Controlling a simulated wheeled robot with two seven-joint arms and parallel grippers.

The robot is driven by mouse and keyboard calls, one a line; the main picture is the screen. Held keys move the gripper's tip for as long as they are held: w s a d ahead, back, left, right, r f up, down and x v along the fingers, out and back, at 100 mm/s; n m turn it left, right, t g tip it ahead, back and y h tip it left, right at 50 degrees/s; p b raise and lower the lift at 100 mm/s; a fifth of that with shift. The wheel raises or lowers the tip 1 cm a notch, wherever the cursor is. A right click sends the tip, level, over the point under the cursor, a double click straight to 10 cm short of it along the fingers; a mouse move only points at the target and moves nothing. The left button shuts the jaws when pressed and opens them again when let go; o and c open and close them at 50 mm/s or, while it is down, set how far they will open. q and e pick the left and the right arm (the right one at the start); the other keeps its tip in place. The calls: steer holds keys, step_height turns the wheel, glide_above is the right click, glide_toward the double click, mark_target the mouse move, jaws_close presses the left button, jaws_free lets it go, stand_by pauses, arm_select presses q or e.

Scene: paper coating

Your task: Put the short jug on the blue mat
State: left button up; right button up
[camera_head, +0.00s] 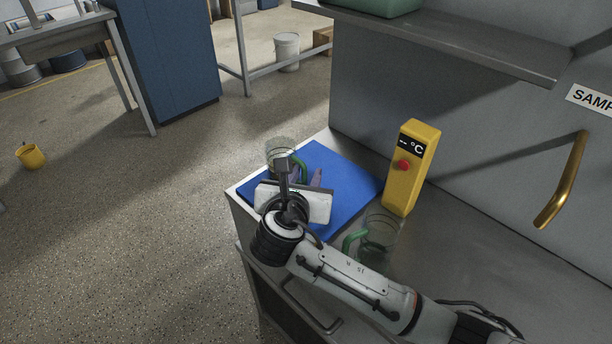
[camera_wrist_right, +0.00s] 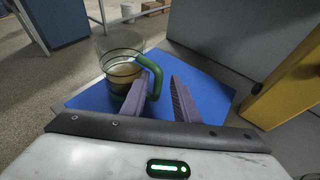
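A clear jug with a green handle (camera_head: 279,148) stands upright at the far left corner of the blue mat (camera_head: 345,173). It also shows in the right wrist view (camera_wrist_right: 118,62), with the mat (camera_wrist_right: 85,98) under it. My right gripper (camera_head: 303,176) is at this jug's handle side, low over the mat. In the wrist view its fingers (camera_wrist_right: 158,80) are apart, with the green handle between or just beyond them; contact is unclear. A second clear jug with a green handle (camera_head: 380,237) stands on the counter off the mat. My left gripper is out of view.
A yellow temperature device (camera_head: 410,170) with a red button stands right of the mat; its side shows in the wrist view (camera_wrist_right: 285,85). The grey counter (camera_head: 470,245) is bare to the right. A shelf (camera_head: 460,45) hangs above. The counter's left edge is close to the mat.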

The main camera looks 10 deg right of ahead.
steer(key=p+v, duration=0.1)
steer(key=v, duration=1.1)
steer(key=shift+f, duration=0.1)
